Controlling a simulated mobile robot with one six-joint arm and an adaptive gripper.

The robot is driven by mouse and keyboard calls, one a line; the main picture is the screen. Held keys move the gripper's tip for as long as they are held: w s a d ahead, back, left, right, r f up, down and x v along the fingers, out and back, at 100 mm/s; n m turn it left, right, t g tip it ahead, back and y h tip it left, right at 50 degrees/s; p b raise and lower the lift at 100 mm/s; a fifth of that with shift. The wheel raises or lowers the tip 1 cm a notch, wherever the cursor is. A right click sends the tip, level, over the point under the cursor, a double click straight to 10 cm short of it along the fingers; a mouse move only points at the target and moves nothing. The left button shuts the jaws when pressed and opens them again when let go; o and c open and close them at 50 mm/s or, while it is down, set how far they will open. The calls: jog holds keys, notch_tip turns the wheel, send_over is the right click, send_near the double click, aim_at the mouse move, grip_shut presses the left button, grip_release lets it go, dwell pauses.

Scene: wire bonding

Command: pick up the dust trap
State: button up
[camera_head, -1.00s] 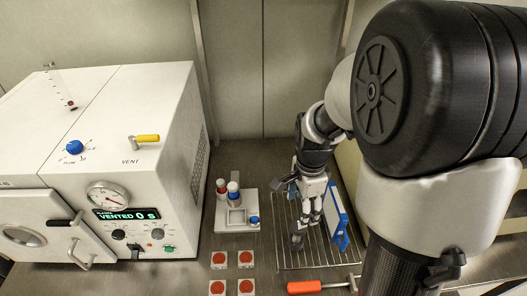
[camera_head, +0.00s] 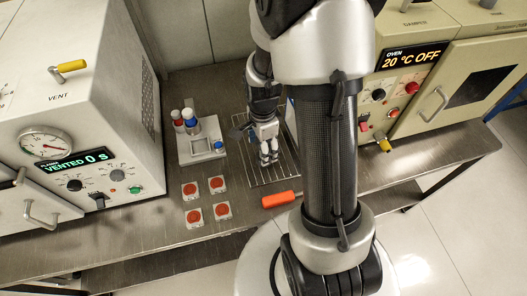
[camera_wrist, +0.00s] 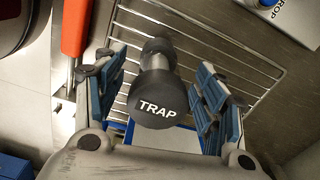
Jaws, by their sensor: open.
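The dust trap (camera_wrist: 158,100) is a dark, dumbbell-shaped piece with "TRAP" in white on its near end, in the wrist view. It is over the wire rack (camera_wrist: 255,72), its narrow neck and smaller far end pointing away from the wrist. My gripper (camera_wrist: 160,85) is open, with one blue-padded finger on each side of the trap and visible gaps between. In the head view my gripper (camera_head: 268,158) points down over the rack (camera_head: 284,170); I cannot make out the trap there.
An orange-handled tool (camera_head: 278,200) lies at the rack's front edge. Several red-topped squares (camera_head: 217,185) lie left of it. A white stand with vials (camera_head: 200,150) is left of the rack. The plasma machine (camera_head: 75,120) stands left, the oven (camera_head: 420,85) right.

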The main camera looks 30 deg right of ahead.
notch_tip(320, 180, down, 4)
jog(key=shift+f+b, duration=0.2)
jog(key=shift+b, duration=0.7)
jog(key=shift+s+r, duration=0.1)
jog(key=c, duration=1.2)
